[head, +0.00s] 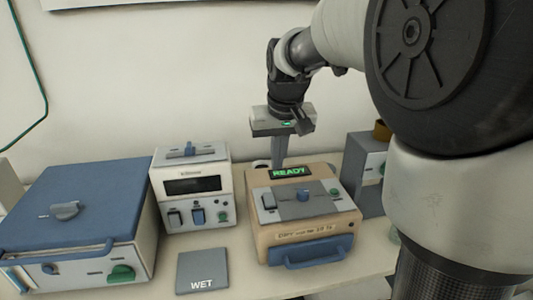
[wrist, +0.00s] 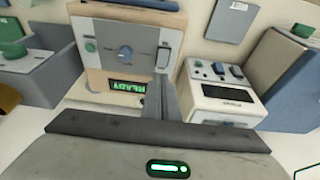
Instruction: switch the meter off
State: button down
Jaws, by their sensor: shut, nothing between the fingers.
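A tan box with a lit green READY display (head: 290,172) is probably the meter; its front label is too small to read surely. In the wrist view the fingers (wrist: 160,92) overlap the box's edge beside the display; contact cannot be told.
A white instrument (head: 190,185) with a dark screen and several controls stands left of the tan box. A blue-lidded box (head: 80,205) is at far left. A grey WET pad (head: 203,270) lies in front. A grey-blue unit (head: 362,170) stands at right, partly behind my arm.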

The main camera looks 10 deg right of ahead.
aim_at(269, 195)
jog(key=w+n, duration=0.1)
jog(key=n, duration=0.5)
jog(key=w+n+g+p, duration=0.1)
jog(key=n, duration=0.5)
jog(key=w+n, duration=0.2)
jog(key=n, duration=0.4)
jog(key=shift+a+r+g+p, duration=0.25)
jog(key=shift+r+g+p, duration=0.15)
jog(key=f, duration=0.4)
jog(key=w+f+b, duration=0.1)
jog(key=f, duration=0.4)
jog(key=w+f+b, duration=0.1)
jog(key=f, duration=0.4)
jog(key=shift+r+p, duration=0.15)
jog(key=shift+p, duration=0.4)
